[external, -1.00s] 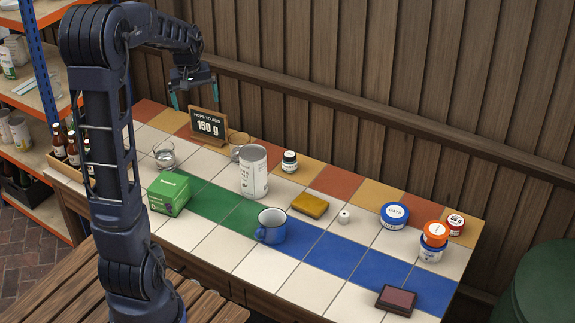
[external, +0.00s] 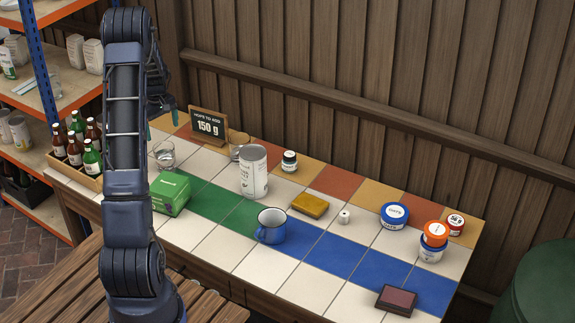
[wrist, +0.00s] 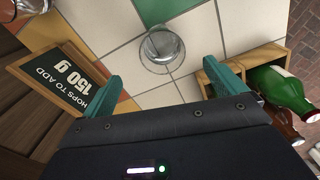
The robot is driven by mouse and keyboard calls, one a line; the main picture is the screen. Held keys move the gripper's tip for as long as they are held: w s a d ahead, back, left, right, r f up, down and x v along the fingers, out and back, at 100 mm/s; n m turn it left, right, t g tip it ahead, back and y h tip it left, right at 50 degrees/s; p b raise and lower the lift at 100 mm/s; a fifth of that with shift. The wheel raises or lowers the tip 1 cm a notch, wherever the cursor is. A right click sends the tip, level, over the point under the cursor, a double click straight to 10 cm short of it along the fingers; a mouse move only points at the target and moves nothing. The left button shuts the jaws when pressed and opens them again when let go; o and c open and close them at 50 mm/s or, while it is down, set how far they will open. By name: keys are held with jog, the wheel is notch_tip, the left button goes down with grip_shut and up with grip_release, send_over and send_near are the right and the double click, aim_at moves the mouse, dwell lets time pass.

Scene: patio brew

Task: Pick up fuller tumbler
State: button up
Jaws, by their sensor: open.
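A clear glass tumbler (external: 164,155) stands on the tiled counter near its left end, behind the green box. In the wrist view this tumbler (wrist: 162,48) lies ahead of and between my fingertips, apart from them; how much liquid it holds is unclear. A second glass-like vessel (external: 237,152) is partly hidden behind the white can; its fill cannot be told. My gripper (wrist: 158,84) is open and empty, its teal fingers wide apart. In the external view my gripper (external: 162,120) is partly hidden by my arm, above the counter's left end.
The hops sign (external: 208,125) stands behind the tumbler, and a bottle crate (external: 86,180) is at the left end. The green box (external: 170,194), white can (external: 253,172) and blue mug (external: 271,226) stand nearby.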

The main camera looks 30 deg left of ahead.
aim_at(164, 152)
jog(key=shift+a+f, duration=0.15)
jog(key=shift+f, duration=2.75)
jog(key=shift+a+f, duration=0.1)
jog(key=shift+f, duration=2.75)
jog(key=c, duration=1.3)
jog(key=shift+c, duration=0.5)
jog(key=shift+r, duration=0.25)
